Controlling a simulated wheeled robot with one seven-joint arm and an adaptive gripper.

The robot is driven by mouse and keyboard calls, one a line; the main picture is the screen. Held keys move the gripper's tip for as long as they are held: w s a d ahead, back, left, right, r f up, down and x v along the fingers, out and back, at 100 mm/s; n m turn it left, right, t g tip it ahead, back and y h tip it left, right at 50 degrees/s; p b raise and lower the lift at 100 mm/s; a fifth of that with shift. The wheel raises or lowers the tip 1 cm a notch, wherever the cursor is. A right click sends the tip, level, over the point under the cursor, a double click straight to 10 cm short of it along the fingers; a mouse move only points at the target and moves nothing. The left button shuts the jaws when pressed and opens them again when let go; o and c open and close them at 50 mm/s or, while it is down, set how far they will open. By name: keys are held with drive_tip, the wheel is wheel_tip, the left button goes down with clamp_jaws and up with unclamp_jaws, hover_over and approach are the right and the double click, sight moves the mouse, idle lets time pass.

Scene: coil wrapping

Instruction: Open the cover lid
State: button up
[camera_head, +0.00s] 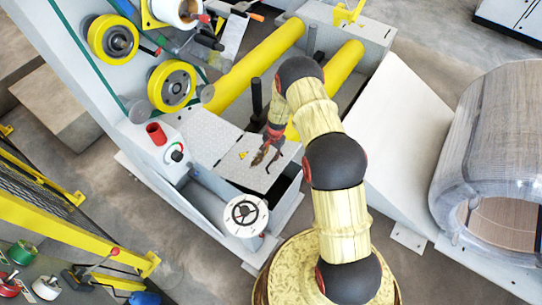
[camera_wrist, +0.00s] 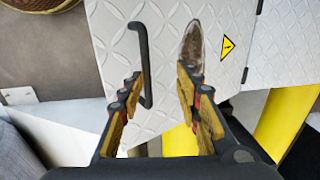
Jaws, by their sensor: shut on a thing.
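The cover lid (camera_head: 236,172) is a light grey diamond-plate panel with a yellow warning triangle, in the middle of the head view. A dark gap shows beneath its near right edge, so it looks slightly raised. In the wrist view the lid (camera_wrist: 225,85) fills the upper middle, with a black bar handle (camera_wrist: 145,62) on it. My gripper (camera_head: 265,156) is at the lid's top surface. The contact itself is partly hidden.
Yellow rollers (camera_head: 255,65) lie behind the lid. A white post with a handwheel (camera_head: 245,213) stands near its front, and a control box with a red button (camera_head: 156,133) to its left. A large wrapped coil (camera_head: 490,150) and sloped plate (camera_head: 395,130) are at right.

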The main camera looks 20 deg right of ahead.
drive_tip(key=shift+w+r, duration=0.1)
drive_tip(key=shift+r, duration=0.05)
idle(0.3)
wheel_tip(320, 180, up, 8)
drive_tip(key=w+a+p, duration=0.1)
drive_tip(key=p, duration=0.3)
drive_tip(key=shift+w+a+r, duration=0.15)
drive_tip(key=shift+w+a, duration=0.05)
drive_tip(key=shift+w, duration=0.2)
idle(0.4)
drive_tip(key=shift+c, duration=0.2)
